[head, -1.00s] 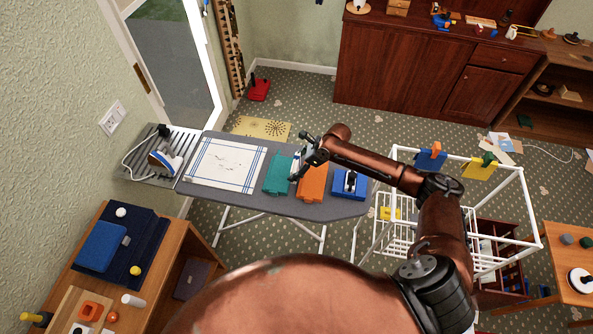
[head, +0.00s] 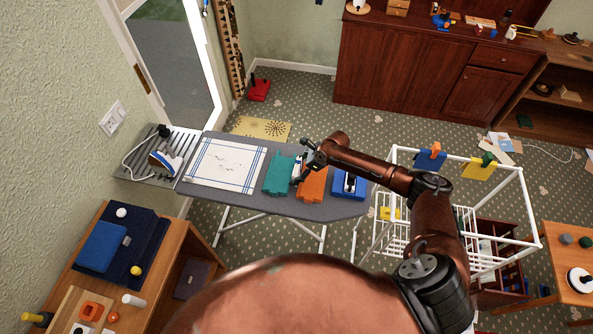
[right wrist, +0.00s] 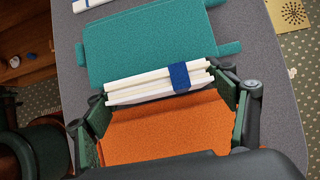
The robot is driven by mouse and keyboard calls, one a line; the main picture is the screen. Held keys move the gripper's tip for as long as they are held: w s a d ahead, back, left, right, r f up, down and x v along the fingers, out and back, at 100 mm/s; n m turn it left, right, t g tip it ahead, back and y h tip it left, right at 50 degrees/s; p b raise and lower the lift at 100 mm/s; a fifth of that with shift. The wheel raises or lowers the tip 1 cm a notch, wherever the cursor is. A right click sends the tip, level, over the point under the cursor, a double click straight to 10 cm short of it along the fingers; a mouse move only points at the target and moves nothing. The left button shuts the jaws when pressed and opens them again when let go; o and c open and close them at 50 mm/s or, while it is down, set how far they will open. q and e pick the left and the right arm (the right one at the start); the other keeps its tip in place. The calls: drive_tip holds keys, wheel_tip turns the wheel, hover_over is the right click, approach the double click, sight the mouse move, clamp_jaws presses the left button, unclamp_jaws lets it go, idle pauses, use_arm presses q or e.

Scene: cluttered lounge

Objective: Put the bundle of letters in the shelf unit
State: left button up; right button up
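The bundle of letters is a white stack with a blue band (right wrist: 150,84). In the head view it shows as a small pale strip (head: 297,171) on the grey ironing board (head: 330,209), between a teal folded piece (head: 278,174) and an orange one (head: 312,184). My right gripper (head: 303,152) is over it. In the right wrist view its fingers (right wrist: 160,88) are spread wide, one near each end of the bundle; firm contact cannot be seen. An open wooden shelf unit (head: 541,107) stands at the far right, partly cut off. My left gripper is out of view.
A blue box-like object (head: 350,185) lies right of the orange piece. An iron (head: 165,160) rests at the board's left end. A white wire rack (head: 527,205) stands to the right. A cluttered wooden cabinet (head: 190,250) is at lower left. Patterned floor lies beyond the board.

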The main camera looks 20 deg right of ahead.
drive_tip(key=shift+o, duration=1.1)
